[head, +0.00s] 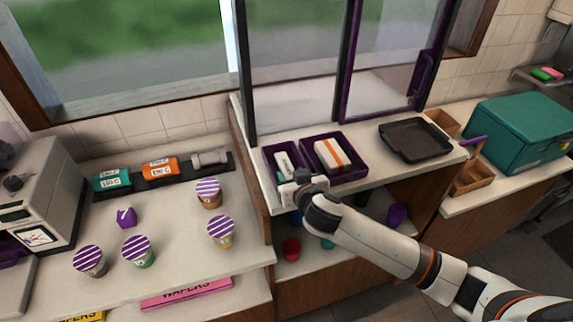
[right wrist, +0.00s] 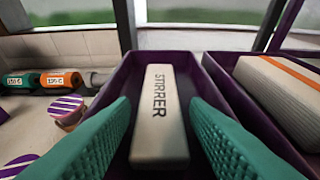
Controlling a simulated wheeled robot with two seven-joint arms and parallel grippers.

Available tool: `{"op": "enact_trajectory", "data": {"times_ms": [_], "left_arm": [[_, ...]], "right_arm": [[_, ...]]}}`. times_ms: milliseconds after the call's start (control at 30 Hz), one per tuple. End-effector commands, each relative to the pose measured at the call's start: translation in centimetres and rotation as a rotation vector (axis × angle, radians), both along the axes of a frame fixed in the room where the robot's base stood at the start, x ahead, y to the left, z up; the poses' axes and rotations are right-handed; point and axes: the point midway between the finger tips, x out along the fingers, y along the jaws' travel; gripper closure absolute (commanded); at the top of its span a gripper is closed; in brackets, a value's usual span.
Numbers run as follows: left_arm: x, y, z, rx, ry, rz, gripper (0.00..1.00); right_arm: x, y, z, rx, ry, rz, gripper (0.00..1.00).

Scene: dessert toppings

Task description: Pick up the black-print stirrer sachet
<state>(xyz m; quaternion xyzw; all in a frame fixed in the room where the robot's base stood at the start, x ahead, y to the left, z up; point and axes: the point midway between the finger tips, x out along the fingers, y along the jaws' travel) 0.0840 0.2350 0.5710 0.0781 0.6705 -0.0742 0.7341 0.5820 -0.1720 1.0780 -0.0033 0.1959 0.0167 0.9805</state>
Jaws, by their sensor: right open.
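The stirrer sachet (right wrist: 158,115) is a white block with black "STIRRER" print. It lies lengthwise in a narrow purple tray (right wrist: 112,88) in the right wrist view. In the head view the sachet (head: 283,160) shows at the tray's far part, partly hidden by my right gripper. My right gripper (head: 285,183) is over the near end of that tray. In the right wrist view its teal fingers (right wrist: 160,142) are open, one on each side of the sachet's near end, with gaps between. My left gripper is not in view.
A wider purple tray (head: 362,174) to the right holds a white block with an orange stripe (head: 332,155). A dark pan (head: 415,140) lies further right. Striped-lid cups (head: 221,231) stand on the lower left counter. A window frame rises behind the trays.

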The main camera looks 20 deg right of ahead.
Motion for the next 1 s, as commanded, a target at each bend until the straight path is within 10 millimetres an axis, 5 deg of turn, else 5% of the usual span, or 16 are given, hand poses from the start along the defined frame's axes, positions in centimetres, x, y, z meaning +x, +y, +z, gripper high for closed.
{"op": "enact_trajectory", "data": {"times_ms": [267, 467, 767, 1000], "left_arm": [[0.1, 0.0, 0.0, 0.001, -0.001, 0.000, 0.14], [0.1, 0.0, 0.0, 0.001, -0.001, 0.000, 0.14], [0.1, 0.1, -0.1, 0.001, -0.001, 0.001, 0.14], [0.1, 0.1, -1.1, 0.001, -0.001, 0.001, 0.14]], "right_arm": [[0.2, 0.0, -0.1, 0.000, 0.000, 0.001, 0.60], [0.2, 0.0, -0.1, 0.000, 0.000, 0.000, 0.91], [0.2, 0.0, 0.4, 0.001, -0.003, 0.000, 0.91], [0.3, 0.1, 4.6, 0.003, -0.007, 0.001, 0.91]]}}
